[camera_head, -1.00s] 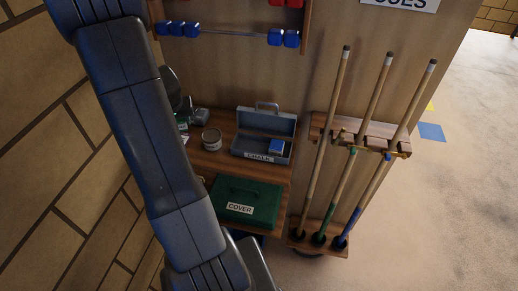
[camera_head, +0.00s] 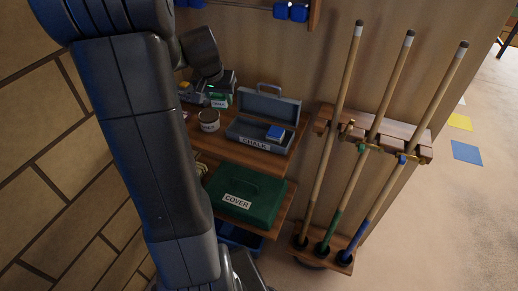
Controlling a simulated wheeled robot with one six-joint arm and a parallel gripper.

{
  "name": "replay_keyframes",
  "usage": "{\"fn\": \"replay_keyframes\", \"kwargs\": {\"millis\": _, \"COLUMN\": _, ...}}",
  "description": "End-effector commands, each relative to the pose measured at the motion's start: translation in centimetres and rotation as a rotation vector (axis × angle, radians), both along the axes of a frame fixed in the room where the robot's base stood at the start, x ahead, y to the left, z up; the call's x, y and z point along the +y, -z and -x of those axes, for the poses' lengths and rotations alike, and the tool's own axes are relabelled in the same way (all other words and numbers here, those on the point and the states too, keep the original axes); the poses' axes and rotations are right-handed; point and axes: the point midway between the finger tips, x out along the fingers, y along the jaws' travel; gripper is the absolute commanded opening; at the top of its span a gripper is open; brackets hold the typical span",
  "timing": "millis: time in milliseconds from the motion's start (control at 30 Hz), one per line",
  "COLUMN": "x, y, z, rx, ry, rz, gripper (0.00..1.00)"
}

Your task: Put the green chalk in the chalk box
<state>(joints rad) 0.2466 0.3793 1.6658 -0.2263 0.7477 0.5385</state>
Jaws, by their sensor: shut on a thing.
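The chalk box (camera_head: 246,130) is an open grey case with a raised lid and a CHALK label, on the wooden shelf. A blue chalk (camera_head: 275,132) sits inside it at the right; the rest of its floor looks bare. My gripper (camera_head: 222,90) is small and dark in this view, behind and left of the box. It appears shut on the green chalk (camera_head: 218,99), which shows as a small green block with a pale lower side. The chalk is outside the box, near its left end. The fingers are hard to make out.
A round tin (camera_head: 208,121) stands left of the box. A small grey and yellow object (camera_head: 188,92) is behind the tin. A green COVER box (camera_head: 248,197) lies on the lower shelf. Cues (camera_head: 343,95) stand in a rack at right.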

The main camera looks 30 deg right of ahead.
Motion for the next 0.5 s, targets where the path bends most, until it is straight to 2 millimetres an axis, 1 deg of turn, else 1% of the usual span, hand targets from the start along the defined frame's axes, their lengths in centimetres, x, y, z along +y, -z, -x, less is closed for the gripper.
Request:
{"fn": "replay_keyframes", "kwargs": {"millis": 33, "x": -1.4, "y": 0.4, "z": 1.1, "rx": -0.006, "ry": 0.049, "rz": 0.001, "gripper": 0.17}}
{"fn": "replay_keyframes", "kwargs": {"millis": 100, "x": -2.7, "y": -0.1, "z": 2.4, "rx": -0.006, "ry": 0.102, "rz": 0.001, "gripper": 0.17}}
{"fn": "replay_keyframes", "kwargs": {"millis": 200, "x": -4.0, "y": -0.7, "z": 4.0, "rx": -0.007, "ry": 0.161, "rz": -0.001, "gripper": 0.17}}
{"fn": "replay_keyframes", "kwargs": {"millis": 300, "x": -4.8, "y": -1.1, "z": 5.0, "rx": -0.005, "ry": 0.199, "rz": -0.003, "gripper": 0.17}}
{"fn": "replay_keyframes", "kwargs": {"millis": 367, "x": -5.0, "y": -1.0, "z": 5.3, "rx": -0.004, "ry": 0.211, "rz": -0.003, "gripper": 0.17}}
{"fn": "replay_keyframes", "kwargs": {"millis": 433, "x": -5.1, "y": -0.3, "z": 5.5, "rx": 0.0, "ry": 0.218, "rz": -0.004, "gripper": 0.17}}
{"fn": "replay_keyframes", "kwargs": {"millis": 500, "x": -5.2, "y": 1.0, "z": 5.6, "rx": 0.002, "ry": 0.219, "rz": -0.005, "gripper": 0.17}}
